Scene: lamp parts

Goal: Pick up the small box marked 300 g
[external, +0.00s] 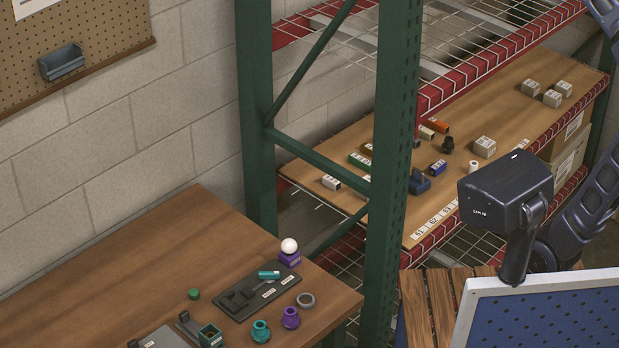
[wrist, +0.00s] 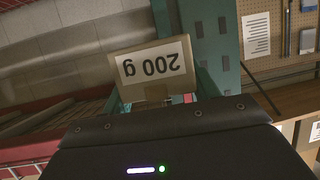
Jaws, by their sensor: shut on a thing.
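A small cardboard box (wrist: 157,91) with a white label is held at my gripper (wrist: 160,98) in the wrist view. The label is upside down there and reads 200 g, not 300 g. My gripper is shut on this box, with a finger at each side. Small pale boxes stand on the wooden shelf: one mid-shelf (external: 484,147) and a group at the far right (external: 552,98). Their marks are too small to read, so I cannot pick out a 300 g box.
The wooden shelf (external: 330,150) also carries several small coloured parts and a numbered strip (external: 432,222). A green rack post (external: 393,130) stands between shelf and workbench. The workbench (external: 110,270) holds lamp parts and a dark tray. A blue perforated panel (external: 550,320) is at front right.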

